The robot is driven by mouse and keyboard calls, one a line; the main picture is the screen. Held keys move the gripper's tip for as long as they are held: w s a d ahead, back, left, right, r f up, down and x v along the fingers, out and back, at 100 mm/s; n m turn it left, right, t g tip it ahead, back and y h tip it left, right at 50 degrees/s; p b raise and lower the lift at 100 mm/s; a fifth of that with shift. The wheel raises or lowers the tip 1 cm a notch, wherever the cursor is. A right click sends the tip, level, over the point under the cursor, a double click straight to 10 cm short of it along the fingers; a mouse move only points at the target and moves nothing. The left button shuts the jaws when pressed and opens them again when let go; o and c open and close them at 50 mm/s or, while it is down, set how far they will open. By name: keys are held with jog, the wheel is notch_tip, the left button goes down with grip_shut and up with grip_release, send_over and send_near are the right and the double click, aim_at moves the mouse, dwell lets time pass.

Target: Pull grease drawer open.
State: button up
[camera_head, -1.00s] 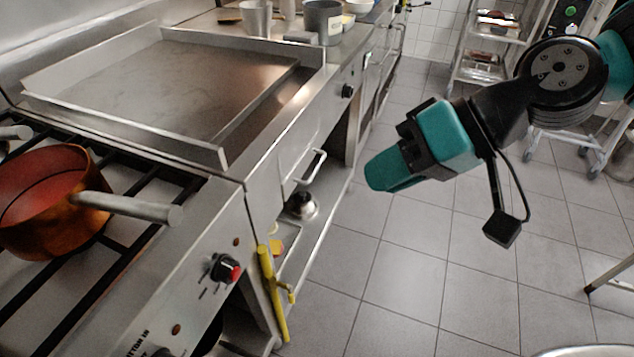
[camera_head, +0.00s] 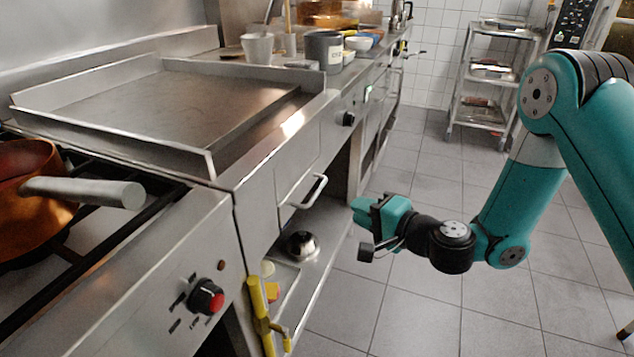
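The grease drawer (camera_head: 297,187) is a steel front under the griddle (camera_head: 180,105), with a bar handle (camera_head: 308,191) on it. The drawer front looks flush with the counter front. My gripper (camera_head: 356,210) is to the right of the handle and a little lower in the picture, pointing left toward the counter front. There is a visible gap between it and the handle. Its fingers are seen from the side and overlap, so their opening does not show. Nothing is seen held in it.
A stove with a copper pot (camera_head: 35,200) stands at the left; its handle sticks out over the stove. A metal lid (camera_head: 301,245) lies on the lower shelf. A wheeled rack (camera_head: 490,75) stands far back. The tiled floor is open.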

aim_at(317, 191)
jog(key=p+x, duration=0.2)
jog(key=x, duration=1.1)
jog(key=shift+a, duration=0.15)
grip_shut()
